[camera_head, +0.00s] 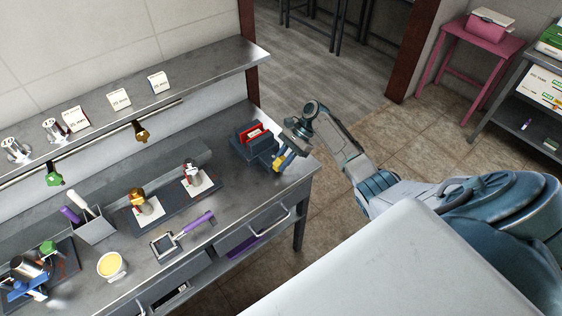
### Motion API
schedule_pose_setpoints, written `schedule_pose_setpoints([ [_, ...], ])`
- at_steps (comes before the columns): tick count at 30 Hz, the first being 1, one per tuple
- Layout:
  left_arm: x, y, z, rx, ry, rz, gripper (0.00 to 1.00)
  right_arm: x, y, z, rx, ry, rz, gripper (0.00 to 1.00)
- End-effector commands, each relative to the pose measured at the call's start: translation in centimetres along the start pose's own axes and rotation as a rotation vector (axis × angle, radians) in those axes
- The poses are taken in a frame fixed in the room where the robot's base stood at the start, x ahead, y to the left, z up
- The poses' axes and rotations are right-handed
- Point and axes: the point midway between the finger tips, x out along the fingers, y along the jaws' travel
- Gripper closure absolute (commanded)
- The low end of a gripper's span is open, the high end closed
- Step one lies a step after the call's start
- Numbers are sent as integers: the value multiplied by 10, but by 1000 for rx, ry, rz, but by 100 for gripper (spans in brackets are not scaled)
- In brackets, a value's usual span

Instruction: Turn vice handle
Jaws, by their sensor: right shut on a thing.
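The vice (244,146) is a dark grey-blue block at the right end of the steel bench, with a red part (252,132) between its jaws. My right arm reaches in from the right, and my right gripper (285,159) is at the vice's front right side. It is shut on the vice handle, which is mostly hidden by the fingers. Small yellow and blue parts show at the grip, too small to tell apart. My left gripper is not in view.
The steel bench (228,186) also carries a purple-handled tool (197,223), a cup with yellow contents (111,266) and dark trays of fittings. A shelf (205,75) runs above the bench. Open tiled floor (325,215) lies to its right.

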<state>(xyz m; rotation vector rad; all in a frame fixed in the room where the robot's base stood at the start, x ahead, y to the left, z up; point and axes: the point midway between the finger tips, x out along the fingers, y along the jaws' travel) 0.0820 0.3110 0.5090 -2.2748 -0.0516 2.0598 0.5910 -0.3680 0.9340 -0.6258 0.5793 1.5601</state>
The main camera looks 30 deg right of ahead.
Motion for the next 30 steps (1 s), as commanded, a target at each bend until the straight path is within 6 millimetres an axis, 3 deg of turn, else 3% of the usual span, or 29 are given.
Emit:
schedule_pose_setpoints([
  [8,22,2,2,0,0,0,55,1,-2,-7,1,-262,-3,100],
  [15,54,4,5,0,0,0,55,3,-1,-12,-2,-471,-3,100],
  [24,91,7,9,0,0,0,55,2,-1,-13,-4,-641,-2,100],
  [30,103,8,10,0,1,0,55,1,-1,-11,-3,-701,-3,100],
])
